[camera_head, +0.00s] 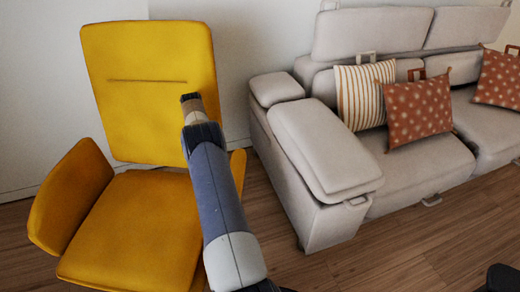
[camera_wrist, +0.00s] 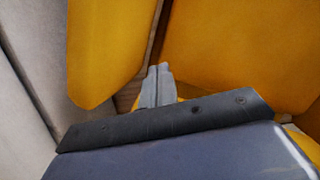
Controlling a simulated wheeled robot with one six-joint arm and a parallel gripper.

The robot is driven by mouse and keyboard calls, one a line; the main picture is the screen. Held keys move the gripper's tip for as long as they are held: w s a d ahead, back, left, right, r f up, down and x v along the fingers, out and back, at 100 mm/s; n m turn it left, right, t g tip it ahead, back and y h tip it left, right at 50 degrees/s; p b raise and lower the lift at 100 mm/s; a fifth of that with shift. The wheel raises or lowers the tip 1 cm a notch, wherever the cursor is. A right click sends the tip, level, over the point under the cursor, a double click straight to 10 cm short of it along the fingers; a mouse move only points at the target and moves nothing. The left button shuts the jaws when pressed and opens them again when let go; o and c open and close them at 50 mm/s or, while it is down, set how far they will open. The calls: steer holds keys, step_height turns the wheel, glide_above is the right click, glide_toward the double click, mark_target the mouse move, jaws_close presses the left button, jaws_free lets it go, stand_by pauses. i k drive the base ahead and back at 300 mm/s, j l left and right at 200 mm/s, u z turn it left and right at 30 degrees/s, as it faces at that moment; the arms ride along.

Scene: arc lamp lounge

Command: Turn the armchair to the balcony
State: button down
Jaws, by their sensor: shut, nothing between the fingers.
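The yellow armchair (camera_head: 145,225) stands at the left in the head view, its tall back upright by the wall and its seat facing toward me. Its left armrest is in plain view; my arm covers much of the right one. In the wrist view, my gripper (camera_wrist: 158,69) is shut and empty. Its fingers point at a narrow gap between two yellow panels of the armchair (camera_wrist: 235,50), close to them; I cannot tell whether they touch. In the head view the fingers cannot be made out. No balcony is in view.
A light grey sofa (camera_head: 325,160) stands close to the right of the armchair, with a striped cushion (camera_head: 362,95) and red dotted cushions (camera_head: 418,110). A pale wall (camera_head: 45,90) is behind the armchair. Bare wooden floor (camera_head: 390,255) lies in front of the sofa.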

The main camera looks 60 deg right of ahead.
mark_target(133, 230)
steer(key=i+l+z, duration=0.1)
steer(key=z, duration=0.25)
steer(key=i+j+z, duration=0.2)
steer(key=i+z, duration=0.15)
steer(key=i+j+z, duration=0.4)
